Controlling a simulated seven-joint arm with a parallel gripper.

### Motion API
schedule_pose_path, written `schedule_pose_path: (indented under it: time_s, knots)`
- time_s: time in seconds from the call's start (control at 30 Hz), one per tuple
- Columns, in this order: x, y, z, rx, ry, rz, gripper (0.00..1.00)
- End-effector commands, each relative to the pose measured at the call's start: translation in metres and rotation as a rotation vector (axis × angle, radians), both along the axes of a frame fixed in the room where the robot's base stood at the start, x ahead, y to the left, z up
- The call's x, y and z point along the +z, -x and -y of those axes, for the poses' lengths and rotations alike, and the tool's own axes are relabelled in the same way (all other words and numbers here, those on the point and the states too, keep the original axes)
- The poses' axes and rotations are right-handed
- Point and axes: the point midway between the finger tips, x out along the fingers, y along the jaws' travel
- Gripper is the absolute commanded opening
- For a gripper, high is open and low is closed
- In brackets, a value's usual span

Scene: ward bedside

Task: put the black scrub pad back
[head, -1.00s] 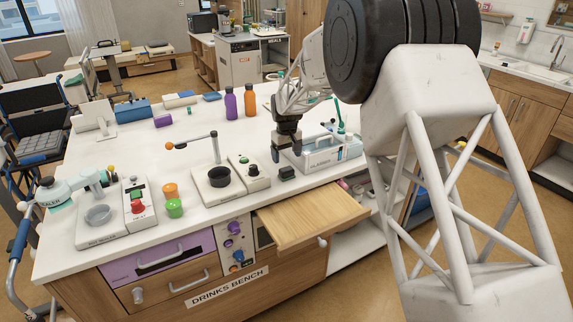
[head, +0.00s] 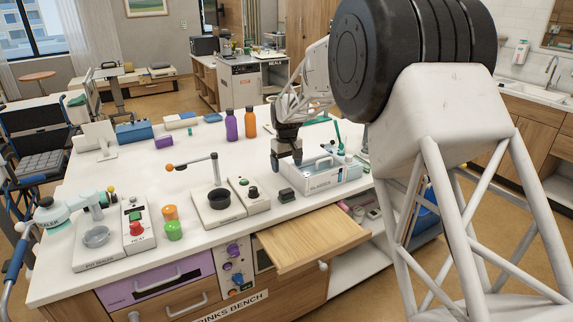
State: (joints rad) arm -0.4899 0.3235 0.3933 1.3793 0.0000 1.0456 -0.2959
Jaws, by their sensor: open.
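A small dark block with a greenish top (head: 287,195), which looks like the black scrub pad, lies on the white bench top near its front edge. It is between the switch box and the white tray (head: 322,184). My gripper (head: 287,166) points down just above and behind the block, beside the tray's left end. Its jaws are open and apart from the block. Nothing shows between the fingers.
A wooden drawer or board (head: 312,238) sticks out from the bench front. A stand with a black dish (head: 219,198) is to the left, beside the switch box (head: 249,194). Purple (head: 231,126) and orange (head: 250,122) bottles stand behind.

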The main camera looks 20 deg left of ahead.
Motion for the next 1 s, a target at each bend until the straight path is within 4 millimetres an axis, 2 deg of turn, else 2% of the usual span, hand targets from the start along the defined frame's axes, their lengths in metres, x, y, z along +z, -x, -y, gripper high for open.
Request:
schedule_pose_path:
  time_s: [0.4, 0.57, 0.77, 1.0]
  knots:
    - [0.000, 0.000, 0.001, -0.001, 0.000, 0.000, 0.82]
    - [0.008, 0.003, 0.009, -0.011, -0.002, 0.004, 0.82]
    - [0.033, 0.017, 0.043, -0.053, -0.007, 0.016, 0.82]
    - [0.078, 0.053, 0.109, -0.136, -0.018, 0.037, 0.82]
